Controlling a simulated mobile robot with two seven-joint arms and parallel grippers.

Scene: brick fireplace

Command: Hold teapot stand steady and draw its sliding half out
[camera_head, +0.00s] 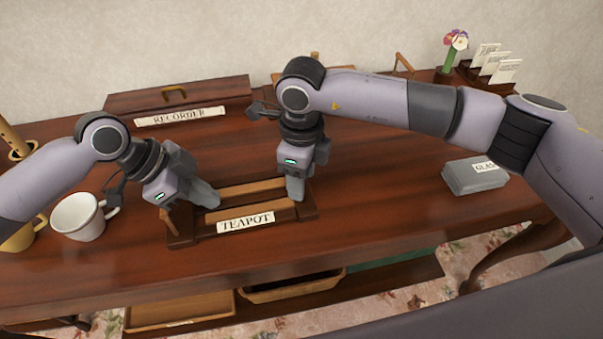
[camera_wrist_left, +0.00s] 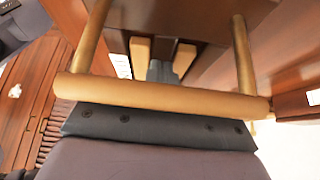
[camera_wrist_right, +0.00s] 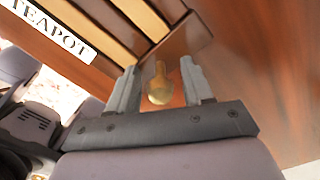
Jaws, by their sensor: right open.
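The teapot stand is a dark wooden frame (camera_head: 208,236) with light slats and a "TEAPOT" label (camera_head: 246,222), near the table's front edge. My left gripper (camera_head: 212,200) is at its left end. In the left wrist view a brass bar handle (camera_wrist_left: 160,93) crosses in front of its close-set fingers (camera_wrist_left: 168,70), which look shut on the stand; the exact contact is hidden. My right gripper (camera_head: 296,198) is open over the right end. In the right wrist view a brass knob (camera_wrist_right: 159,85) stands between its fingers (camera_wrist_right: 160,88), apart from both.
A white mug (camera_head: 80,218) and a yellow cup stand left of the stand. A "RECORDER" box (camera_head: 180,97) lies behind. A grey case (camera_head: 474,176) lies to the right. Flower and cards stand back right. Table between stand and grey case is clear.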

